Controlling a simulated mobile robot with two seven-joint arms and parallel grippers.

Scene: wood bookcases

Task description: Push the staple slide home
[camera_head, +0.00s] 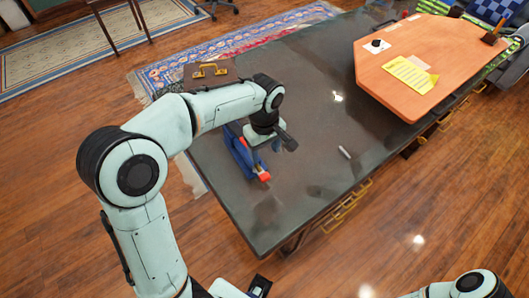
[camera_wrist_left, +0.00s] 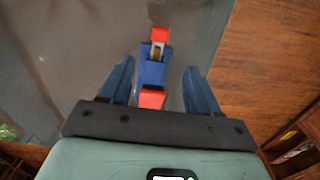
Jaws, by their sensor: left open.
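A blue stapler with red ends lies on the dark table (camera_head: 310,120). In the head view its blue body (camera_head: 238,152) shows beside my left gripper, with a red end (camera_head: 264,177) toward the table's front edge. In the left wrist view the stapler (camera_wrist_left: 152,73) lies lengthwise between my open left fingers (camera_wrist_left: 159,65), with a gap on both sides. A red-tipped slide (camera_wrist_left: 160,36) sticks out at its far end, with a pale and yellowish stretch behind the tip. Another red part (camera_wrist_left: 151,98) is at the near end, close to the palm. My right gripper is not clearly in view.
A small grey-white cylinder (camera_head: 344,152) lies on the table to the right. A brown board with yellow handles (camera_head: 210,70) is at the back left. An orange tabletop (camera_head: 450,60) with a yellow sheet (camera_head: 410,75) is at the far right. The table's middle is mostly clear.

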